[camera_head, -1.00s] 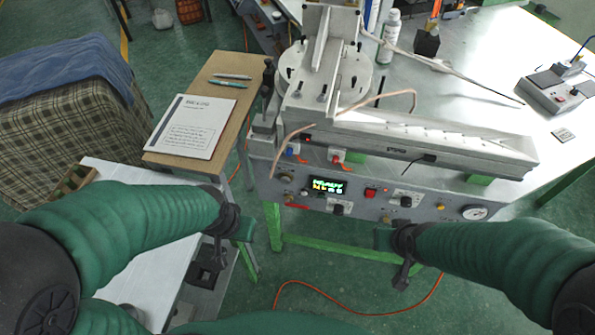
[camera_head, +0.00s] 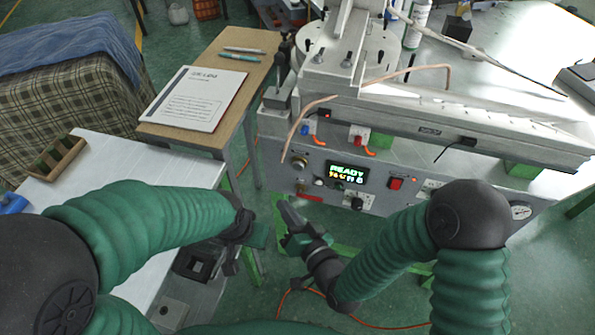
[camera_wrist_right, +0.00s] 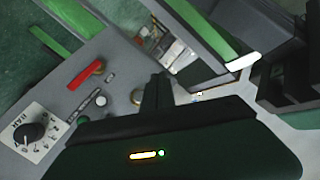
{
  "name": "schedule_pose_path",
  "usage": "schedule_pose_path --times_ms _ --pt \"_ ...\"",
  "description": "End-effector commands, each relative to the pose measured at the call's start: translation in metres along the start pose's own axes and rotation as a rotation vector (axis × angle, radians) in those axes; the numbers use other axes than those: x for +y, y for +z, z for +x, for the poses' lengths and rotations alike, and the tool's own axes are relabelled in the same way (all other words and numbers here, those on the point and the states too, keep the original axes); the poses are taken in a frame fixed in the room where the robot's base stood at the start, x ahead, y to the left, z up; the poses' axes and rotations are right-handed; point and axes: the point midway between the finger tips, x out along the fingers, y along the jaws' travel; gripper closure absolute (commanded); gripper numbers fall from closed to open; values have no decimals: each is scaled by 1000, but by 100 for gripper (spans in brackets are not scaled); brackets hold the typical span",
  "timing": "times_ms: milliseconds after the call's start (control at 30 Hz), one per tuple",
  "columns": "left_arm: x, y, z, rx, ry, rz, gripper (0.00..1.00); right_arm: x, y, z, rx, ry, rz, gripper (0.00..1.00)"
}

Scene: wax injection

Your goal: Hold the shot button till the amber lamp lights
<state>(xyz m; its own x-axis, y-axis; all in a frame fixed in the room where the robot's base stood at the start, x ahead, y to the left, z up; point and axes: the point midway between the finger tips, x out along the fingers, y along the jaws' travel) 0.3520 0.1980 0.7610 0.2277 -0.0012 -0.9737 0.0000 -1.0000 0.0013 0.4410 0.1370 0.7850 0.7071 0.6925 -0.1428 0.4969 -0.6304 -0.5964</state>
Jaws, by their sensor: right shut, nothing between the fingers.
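The grey control panel (camera_head: 275,150) of the wax machine has a lit display (camera_head: 347,174) reading "READY". I cannot tell which control is the shot button. No lit amber lamp shows on the panel; my right arm covers part of its right side. My right gripper (camera_head: 292,214) is shut and empty, just below the panel's left part. My left gripper (camera_head: 259,235) is left of it, fingers unclear.
A copper-coloured tube (camera_head: 300,122) hangs before the panel. A wooden side table (camera_head: 180,139) with a paper stands left, above a white bench (camera_head: 100,185). An orange cable lies on the floor.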

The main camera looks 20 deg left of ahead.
Motion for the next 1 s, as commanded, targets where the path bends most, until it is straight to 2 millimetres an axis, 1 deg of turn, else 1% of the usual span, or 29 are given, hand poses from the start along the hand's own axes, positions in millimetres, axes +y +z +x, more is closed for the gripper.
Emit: schedule_pose_path --times_ms 267,367,800,1000 --pt "0 0 -1 0 0 0 100 2 -4 3 1 2 -2 100" --pt "0 -1 -2 0 0 0 100 8 -9 10 2 4 -3 100" --pt "0 0 -1 0 0 0 100 39 -39 52 1 3 -3 100" --pt "0 0 -1 0 0 0 100 46 -46 61 0 4 -3 100"
